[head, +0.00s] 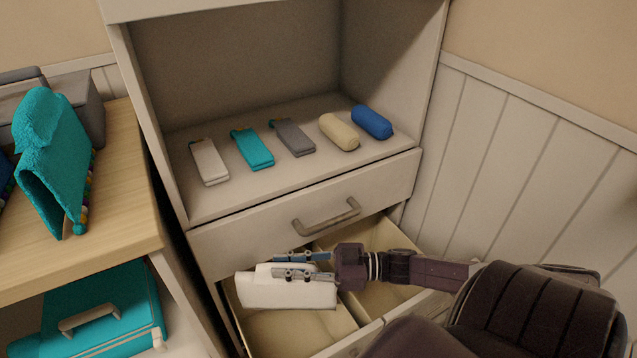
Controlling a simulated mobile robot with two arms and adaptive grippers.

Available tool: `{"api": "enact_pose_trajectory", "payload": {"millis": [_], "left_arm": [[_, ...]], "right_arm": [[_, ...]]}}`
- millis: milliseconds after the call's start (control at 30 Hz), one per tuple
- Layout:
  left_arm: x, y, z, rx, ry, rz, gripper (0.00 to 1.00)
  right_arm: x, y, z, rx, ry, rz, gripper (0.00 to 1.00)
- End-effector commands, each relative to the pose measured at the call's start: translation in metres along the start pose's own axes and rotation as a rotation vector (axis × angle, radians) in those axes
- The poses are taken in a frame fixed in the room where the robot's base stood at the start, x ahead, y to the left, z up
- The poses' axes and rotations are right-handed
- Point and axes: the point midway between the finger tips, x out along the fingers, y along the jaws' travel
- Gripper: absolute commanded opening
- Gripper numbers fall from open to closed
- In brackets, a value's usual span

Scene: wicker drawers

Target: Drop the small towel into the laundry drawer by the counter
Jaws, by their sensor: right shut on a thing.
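My right gripper (280,265) reaches in from the right in the head view. The towel hangs over the open lower drawer (295,336), which has pale walls and a divider. The towel is over the drawer's left compartment and hides part of it. I cannot tell whether it touches the drawer. My left gripper is not in view.
The shelf (240,196) above holds several folded or rolled towels, including a blue roll (371,122) and a beige roll (338,132). A closed drawer with a handle (326,216) sits above the open one. A wooden counter (125,190) with a teal towel (62,160) stands left.

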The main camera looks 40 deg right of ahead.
Motion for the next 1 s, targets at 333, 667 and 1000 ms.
{"api": "enact_pose_trajectory", "payload": {"millis": [333,667,1000], "left_arm": [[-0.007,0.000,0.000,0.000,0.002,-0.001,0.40],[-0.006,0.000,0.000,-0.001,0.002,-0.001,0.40],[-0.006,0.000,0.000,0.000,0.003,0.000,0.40]], "right_arm": [[0.000,0.000,0.001,0.000,0.001,0.000,0.00],[0.000,0.000,0.001,0.000,0.001,0.000,0.38],[-0.010,-0.001,0.003,0.001,-0.004,-0.001,0.38]]}}
